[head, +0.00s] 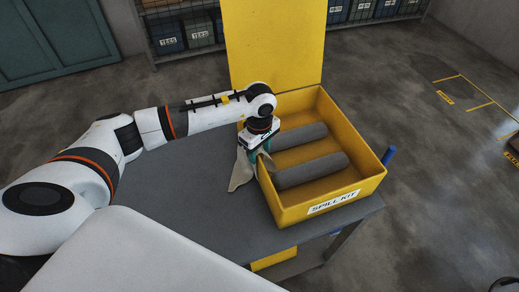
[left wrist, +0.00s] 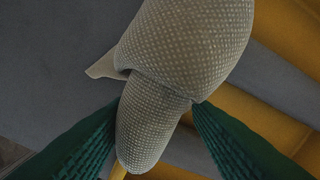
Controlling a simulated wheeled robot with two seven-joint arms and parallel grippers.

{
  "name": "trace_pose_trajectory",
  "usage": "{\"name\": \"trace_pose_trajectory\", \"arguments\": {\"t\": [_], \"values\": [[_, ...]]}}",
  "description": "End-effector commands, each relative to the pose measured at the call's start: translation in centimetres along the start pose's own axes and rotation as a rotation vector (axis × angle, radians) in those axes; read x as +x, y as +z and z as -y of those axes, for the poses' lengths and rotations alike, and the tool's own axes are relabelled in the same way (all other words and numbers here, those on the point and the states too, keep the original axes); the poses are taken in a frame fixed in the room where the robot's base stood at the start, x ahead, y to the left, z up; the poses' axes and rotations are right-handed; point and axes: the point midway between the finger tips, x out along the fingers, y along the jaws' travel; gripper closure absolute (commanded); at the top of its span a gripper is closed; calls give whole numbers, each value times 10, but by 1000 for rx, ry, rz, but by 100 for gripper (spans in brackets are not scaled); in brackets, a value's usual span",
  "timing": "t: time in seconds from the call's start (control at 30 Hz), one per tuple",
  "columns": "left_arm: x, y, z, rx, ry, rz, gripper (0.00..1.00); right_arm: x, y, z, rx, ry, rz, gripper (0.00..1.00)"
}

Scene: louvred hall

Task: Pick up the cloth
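The cloth (head: 241,172) is a pale beige, dimpled fabric. It hangs bunched from my left gripper (head: 258,147) at the left wall of the yellow spill kit box (head: 289,212), partly outside that wall. In the left wrist view the cloth (left wrist: 185,45) is bunched, with a fold passing between the green ribbed fingers of my left gripper (left wrist: 155,106), which press on it from both sides. The head view does not show clearly whether the cloth touches the box or table. My right gripper is not in view.
The box stands on a grey table (head: 190,210), its yellow lid (head: 270,45) raised at the back. Two grey rolls (head: 311,170) lie inside. The table left of the box is clear. A blue handle-like item (head: 389,155) is at the box's right. Shelved bins (head: 200,35) stand behind.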

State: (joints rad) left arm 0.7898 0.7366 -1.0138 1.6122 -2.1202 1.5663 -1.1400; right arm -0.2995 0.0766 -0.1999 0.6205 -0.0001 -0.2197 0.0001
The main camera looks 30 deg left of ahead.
Motion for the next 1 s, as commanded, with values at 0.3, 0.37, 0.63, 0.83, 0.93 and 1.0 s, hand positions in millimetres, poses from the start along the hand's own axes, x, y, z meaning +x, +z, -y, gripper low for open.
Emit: {"name": "trace_pose_trajectory", "arguments": {"t": [0.3, 0.37, 0.63, 0.83, 0.93, 1.0], "values": [[0, 0, 1, 0, -2, -1, 80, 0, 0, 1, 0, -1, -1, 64], [0, 0, 1, 0, -4, -1, 85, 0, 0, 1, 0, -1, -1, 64], [-2, -1, 3, 0, -12, -3, 91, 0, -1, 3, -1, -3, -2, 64], [-35, -1, 5, 2, -18, -3, 91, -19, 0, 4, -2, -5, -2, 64], [-56, -2, 5, 2, -18, -4, 100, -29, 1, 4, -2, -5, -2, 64], [-69, -2, 4, 2, -16, -3, 100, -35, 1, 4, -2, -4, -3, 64]]}}
